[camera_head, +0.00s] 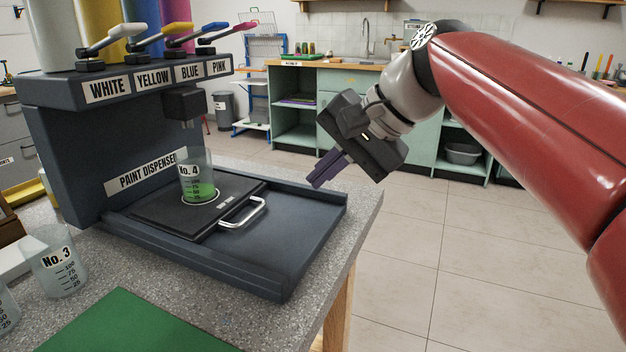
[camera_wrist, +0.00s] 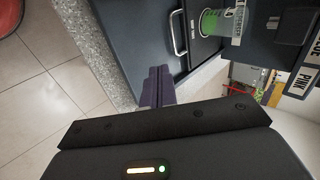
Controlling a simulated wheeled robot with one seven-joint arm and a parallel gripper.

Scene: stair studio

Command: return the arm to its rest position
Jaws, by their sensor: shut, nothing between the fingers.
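My gripper (camera_head: 328,170) is at the end of my red arm, in the air by the right end of the paint dispenser's base tray. Its purple fingers are shut with nothing between them. In the wrist view the shut fingers (camera_wrist: 157,88) show at the centre, with the dark tray beyond. The fingers appear apart from the sliding plate's silver handle (camera_head: 243,214), which also shows in the wrist view (camera_wrist: 179,33).
The paint dispenser (camera_head: 130,130) stands on the grey counter, with beaker No. 4 (camera_head: 197,178), holding green liquid, under its nozzle. Beaker No. 3 (camera_head: 54,262) and a green mat (camera_head: 135,325) are at the front left. Open tiled floor (camera_head: 430,240) lies right of the counter.

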